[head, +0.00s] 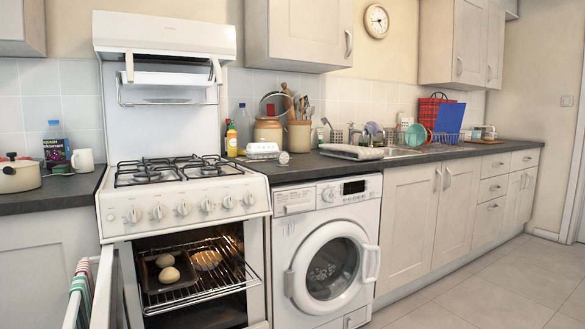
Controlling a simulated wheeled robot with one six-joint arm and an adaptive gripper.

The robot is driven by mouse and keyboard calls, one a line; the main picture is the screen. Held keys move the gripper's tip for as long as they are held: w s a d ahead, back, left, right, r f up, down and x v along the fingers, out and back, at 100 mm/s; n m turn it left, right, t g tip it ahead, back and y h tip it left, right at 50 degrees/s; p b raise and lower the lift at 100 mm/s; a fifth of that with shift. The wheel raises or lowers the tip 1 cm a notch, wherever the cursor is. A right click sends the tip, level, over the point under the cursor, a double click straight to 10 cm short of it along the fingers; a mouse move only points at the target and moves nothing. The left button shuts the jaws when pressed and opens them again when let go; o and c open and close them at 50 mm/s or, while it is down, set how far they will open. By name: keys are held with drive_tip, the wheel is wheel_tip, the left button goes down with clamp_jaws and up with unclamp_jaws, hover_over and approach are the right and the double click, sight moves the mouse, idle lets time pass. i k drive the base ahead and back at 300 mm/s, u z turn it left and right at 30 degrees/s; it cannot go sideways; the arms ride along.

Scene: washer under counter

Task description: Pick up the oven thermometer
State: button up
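A small, round, pale thing that looks like the oven thermometer (283,158) stands on the dark counter (318,166) near its front edge, just right of the white cooker. It is too small to read any markings on it. An egg-box-like white carton (263,150) sits close to its left. My gripper is not in view, so its state and its distance from the thermometer do not show.
The cooker's oven (200,290) is open, with a dark tray (150,290) of buns inside and a striped towel (78,293) on the door at left. A washing machine (325,250) stands under the counter. Utensil pots (299,136) stand behind. The tiled floor (480,295) at right is clear.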

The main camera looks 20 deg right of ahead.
sight(283, 157)
drive_tip(key=u, duration=0.1)
drive_tip(key=k, duration=0.5)
drive_tip(key=z, duration=0.95)
drive_tip(key=i, duration=1.6)
drive_tip(key=u, duration=0.4)
